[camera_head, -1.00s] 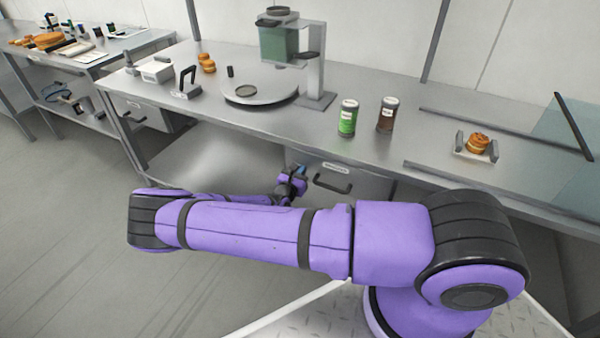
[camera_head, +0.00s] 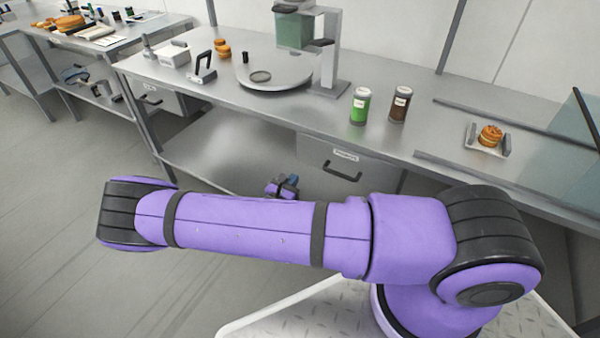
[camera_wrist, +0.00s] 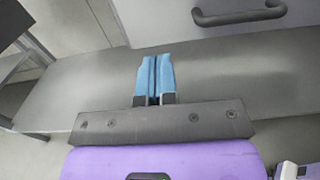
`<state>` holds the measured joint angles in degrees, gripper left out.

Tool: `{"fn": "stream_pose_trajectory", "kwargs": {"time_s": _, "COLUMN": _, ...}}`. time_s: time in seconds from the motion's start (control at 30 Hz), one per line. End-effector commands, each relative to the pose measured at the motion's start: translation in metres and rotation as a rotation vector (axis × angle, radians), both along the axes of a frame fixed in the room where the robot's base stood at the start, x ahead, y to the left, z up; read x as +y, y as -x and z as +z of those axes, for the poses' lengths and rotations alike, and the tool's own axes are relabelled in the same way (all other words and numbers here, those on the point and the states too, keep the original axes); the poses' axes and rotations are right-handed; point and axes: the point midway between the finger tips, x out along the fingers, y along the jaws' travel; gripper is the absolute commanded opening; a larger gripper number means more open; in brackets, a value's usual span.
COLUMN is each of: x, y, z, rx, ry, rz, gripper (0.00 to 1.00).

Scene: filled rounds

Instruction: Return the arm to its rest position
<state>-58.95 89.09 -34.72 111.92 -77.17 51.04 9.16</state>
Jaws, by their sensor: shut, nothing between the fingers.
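My purple arm lies folded across the lower part of the head view, its elbow at the left. My gripper (camera_head: 289,184) shows just above the forearm, in front of the workbench (camera_head: 232,110), and is partly hidden behind the arm. In the wrist view my gripper (camera_wrist: 156,80) has its two blue fingers together with nothing between them. They are over the grey lower shelf (camera_wrist: 230,72) as seen there, near a drawer with a dark handle (camera_wrist: 240,14).
On the bench stand a green jar (camera_head: 360,106), a brown jar (camera_head: 399,104), a round-based machine (camera_head: 276,72) and a small tray with a filled round (camera_head: 490,136). A second table (camera_head: 95,45) is at the back left. Open floor (camera_head: 50,200) lies to the left.

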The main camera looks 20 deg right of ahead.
Motion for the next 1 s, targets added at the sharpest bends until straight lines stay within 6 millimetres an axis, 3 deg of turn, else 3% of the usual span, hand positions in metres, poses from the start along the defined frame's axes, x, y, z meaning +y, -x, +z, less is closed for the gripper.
{"fn": "stream_pose_trajectory", "kwargs": {"time_s": 0.33, "x": 0.008, "y": 0.007, "z": 0.001, "rx": -0.001, "ry": -0.005, "rz": -0.007, "gripper": 0.0}}
{"fn": "stream_pose_trajectory", "kwargs": {"time_s": 0.47, "x": 0.008, "y": 0.007, "z": 0.013, "rx": -0.023, "ry": -0.049, "rz": -0.054, "gripper": 0.0}}
{"fn": "stream_pose_trajectory", "kwargs": {"time_s": 1.0, "x": 0.001, "y": 0.026, "z": 0.125, "rx": -0.225, "ry": -0.465, "rz": -0.5, "gripper": 0.0}}
